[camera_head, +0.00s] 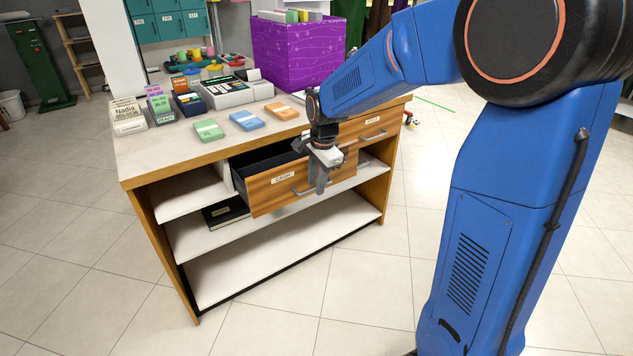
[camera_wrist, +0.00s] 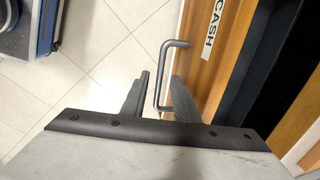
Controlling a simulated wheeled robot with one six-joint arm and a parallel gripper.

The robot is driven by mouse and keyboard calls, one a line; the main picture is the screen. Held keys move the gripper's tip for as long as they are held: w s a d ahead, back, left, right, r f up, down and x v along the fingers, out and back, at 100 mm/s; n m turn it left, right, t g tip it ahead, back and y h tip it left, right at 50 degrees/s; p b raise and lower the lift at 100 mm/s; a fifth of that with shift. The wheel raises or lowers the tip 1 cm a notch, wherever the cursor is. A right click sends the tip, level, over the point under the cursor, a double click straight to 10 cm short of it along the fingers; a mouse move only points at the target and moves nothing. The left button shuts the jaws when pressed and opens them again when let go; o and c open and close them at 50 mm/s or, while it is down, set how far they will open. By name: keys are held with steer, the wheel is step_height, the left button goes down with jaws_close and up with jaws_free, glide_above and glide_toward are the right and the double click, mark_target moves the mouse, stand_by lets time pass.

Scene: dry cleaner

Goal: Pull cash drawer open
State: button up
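The cash drawer (camera_head: 270,193), wooden with a CASH label, stands pulled out of the counter, its dark inside showing. Its front also shows in the wrist view (camera_wrist: 200,60). A metal bar handle (camera_wrist: 163,72) sits on the drawer front; in the head view it is partly hidden by my gripper (camera_head: 320,186). In the wrist view my gripper (camera_wrist: 158,98) has its two fingers apart, one on each side of the handle, with visible gaps. The gripper points down at the drawer front.
The counter (camera_head: 150,165) carries a cash register (camera_head: 235,92), card stacks, and a purple box (camera_head: 290,50). A second closed drawer (camera_head: 375,128) with a handle is at right. Open shelves (camera_head: 290,255) lie below. The tiled floor in front is clear.

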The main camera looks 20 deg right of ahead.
jaws_close()
stand_by(1.4)
